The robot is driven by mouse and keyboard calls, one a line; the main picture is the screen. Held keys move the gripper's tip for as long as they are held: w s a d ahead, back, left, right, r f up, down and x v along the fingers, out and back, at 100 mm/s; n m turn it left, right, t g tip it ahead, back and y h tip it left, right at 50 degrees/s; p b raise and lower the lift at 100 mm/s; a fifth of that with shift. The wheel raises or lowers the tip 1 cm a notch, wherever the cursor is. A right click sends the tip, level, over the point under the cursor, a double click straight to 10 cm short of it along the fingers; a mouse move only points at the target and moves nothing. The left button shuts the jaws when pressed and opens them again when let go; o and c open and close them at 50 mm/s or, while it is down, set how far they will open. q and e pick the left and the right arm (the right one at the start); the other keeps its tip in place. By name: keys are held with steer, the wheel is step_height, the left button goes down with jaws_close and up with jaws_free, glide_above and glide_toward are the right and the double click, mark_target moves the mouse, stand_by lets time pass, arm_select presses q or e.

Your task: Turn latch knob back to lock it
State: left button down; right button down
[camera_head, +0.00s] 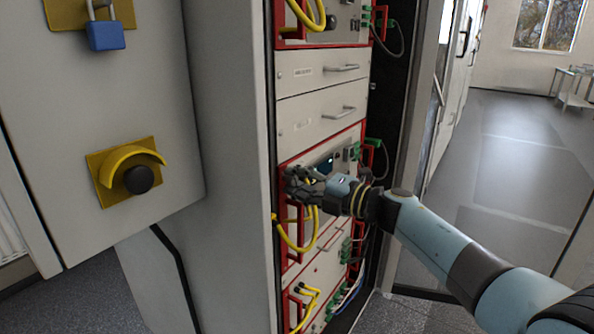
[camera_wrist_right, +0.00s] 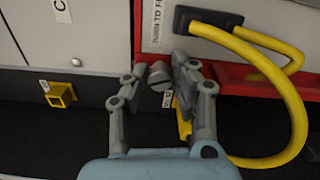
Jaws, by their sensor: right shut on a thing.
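In the right wrist view the latch knob (camera_wrist_right: 158,76) is a small grey round part with a slot across its face. It sits by the red frame edge of a rack module. My right gripper (camera_wrist_right: 161,69) has one finger on each side of the knob and is shut on it. In the head view my right gripper (camera_head: 300,184) is at the left edge of a red-framed module (camera_head: 325,217), and the knob is hidden behind its fingers. My left gripper is in neither view.
A yellow cable (camera_wrist_right: 299,108) loops close to the right of my fingers, plugged into a black connector (camera_wrist_right: 207,19). A cabinet door with a black knob (camera_head: 139,179) and a blue padlock (camera_head: 106,36) stands at left. Open floor (camera_head: 500,165) lies at right.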

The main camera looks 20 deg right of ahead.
steer(key=shift+m+p, duration=1.25)
steer(key=shift+m, duration=1.05)
steer(key=shift+f, duration=0.1)
steer(key=c, duration=1.1)
jaws_free()
steer(key=v, duration=1.2)
steer(key=shift+d, duration=0.1)
